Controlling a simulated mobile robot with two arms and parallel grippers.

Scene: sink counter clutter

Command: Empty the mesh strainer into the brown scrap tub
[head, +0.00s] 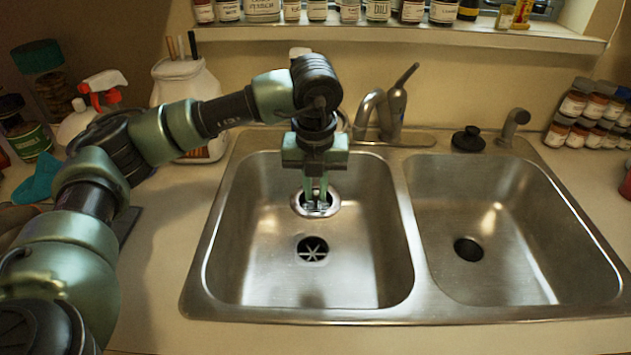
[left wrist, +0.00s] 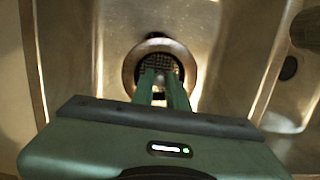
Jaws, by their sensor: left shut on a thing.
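The mesh strainer (head: 298,206) is a small round metal cup with a wide shiny rim, in the rear part of the left sink basin. My left gripper (head: 316,204) points down into it, and its fingers are shut on it. The left wrist view shows the strainer (left wrist: 132,68) with its dark mesh around the tips of my left gripper (left wrist: 163,74). Whether it touches the basin floor, and what lies in it, I cannot tell. I cannot make out the brown scrap tub for certain. My right gripper is not in view.
The left drain (head: 312,249) shows in front of the strainer. The right basin (head: 510,215) is empty. A faucet (head: 392,105) and a black stopper (head: 468,139) are behind the basins.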

